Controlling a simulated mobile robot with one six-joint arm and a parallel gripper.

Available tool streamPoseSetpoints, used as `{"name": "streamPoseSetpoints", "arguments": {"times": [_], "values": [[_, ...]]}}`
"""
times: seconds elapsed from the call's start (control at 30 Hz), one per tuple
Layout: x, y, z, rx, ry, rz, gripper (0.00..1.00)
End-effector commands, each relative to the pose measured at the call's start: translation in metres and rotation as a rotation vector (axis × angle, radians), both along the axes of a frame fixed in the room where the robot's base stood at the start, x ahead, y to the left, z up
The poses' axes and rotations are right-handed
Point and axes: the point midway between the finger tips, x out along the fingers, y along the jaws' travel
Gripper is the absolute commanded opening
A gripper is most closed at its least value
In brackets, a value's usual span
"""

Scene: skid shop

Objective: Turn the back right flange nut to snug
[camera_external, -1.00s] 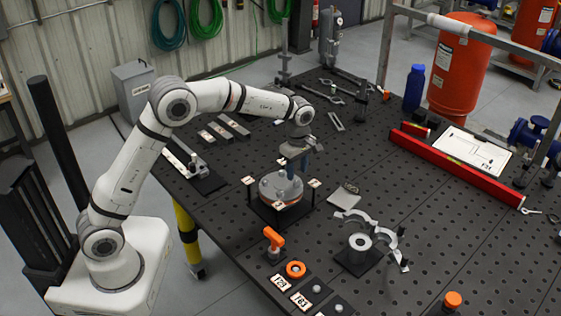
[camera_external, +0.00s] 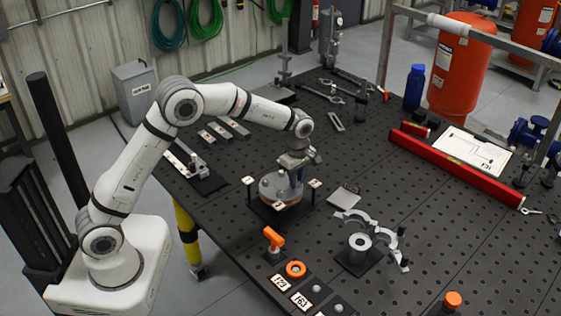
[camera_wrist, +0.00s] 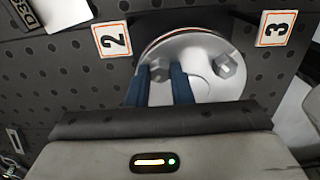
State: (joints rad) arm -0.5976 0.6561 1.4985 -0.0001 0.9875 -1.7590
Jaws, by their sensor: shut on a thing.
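The round grey flange (camera_external: 270,196) sits on a black stand on the bench, with a copper-coloured rim below its top plate. My gripper (camera_external: 297,184) reaches down from above onto the flange's back right side. In the wrist view, the blue fingers of my gripper (camera_wrist: 163,77) are shut on a hex nut (camera_wrist: 158,68), one finger on each side. I take this as the back right flange nut; it is hidden in the external view. Another hex nut (camera_wrist: 223,66) stands free to its right in the wrist view.
Number tags 2 (camera_wrist: 112,38) and 3 (camera_wrist: 276,28) stand close around the flange. A grey ring part (camera_external: 360,242) and a curved clamp lie to its right. An orange-handled tool (camera_external: 273,238) stands in front. A red level (camera_external: 455,165) lies further right.

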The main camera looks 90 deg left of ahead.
Motion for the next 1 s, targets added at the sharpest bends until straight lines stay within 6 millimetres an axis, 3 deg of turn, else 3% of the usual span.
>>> {"name": "streamPoseSetpoints", "arguments": {"times": [0.13, 0.57, 1.0], "values": [[0.0001, 0.0001, 0.0004, 0.001, -0.001, 0.0, 0.0], [0.0006, 0.0003, -0.0003, 0.002, -0.002, -0.083, 0.0], [0.0011, 0.0003, -0.0002, 0.003, -0.003, -0.451, 0.0]]}}
